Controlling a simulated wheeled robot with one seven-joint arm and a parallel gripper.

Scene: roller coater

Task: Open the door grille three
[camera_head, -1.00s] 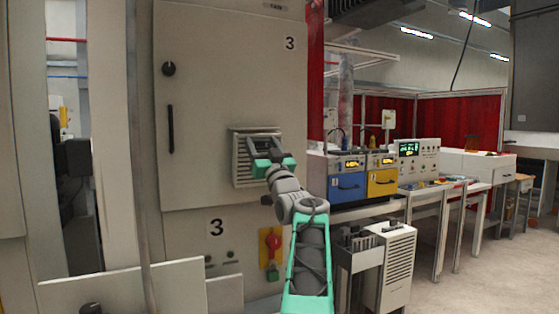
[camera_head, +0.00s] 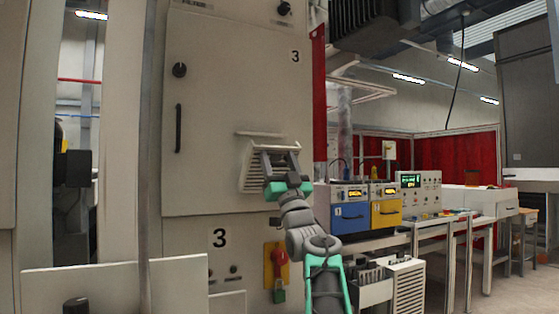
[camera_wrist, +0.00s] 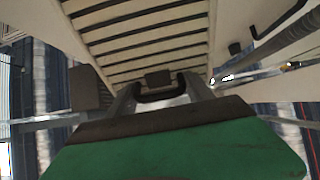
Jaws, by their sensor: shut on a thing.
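The door (camera_head: 225,100) is a beige cabinet panel marked 3, with a round black knob and a black vertical handle on its left side. Its slatted grille (camera_head: 255,168) sits at the lower right and is tilted out from the door, leaving a frame edge above it. My gripper (camera_head: 283,163) is at the grille's front, shut on it. In the wrist view the grille slats (camera_wrist: 140,30) fill the top, and a dark handle (camera_wrist: 158,93) lies between my gripper's fingers. The exact contact is partly hidden by the gripper body.
Below the door are a second 3 label, small knobs and a red-yellow switch (camera_head: 277,262). To the right stand a blue unit (camera_head: 350,213), a yellow unit (camera_head: 385,212) and benches. A thin vertical post (camera_head: 147,150) stands at left. Open floor is at far right.

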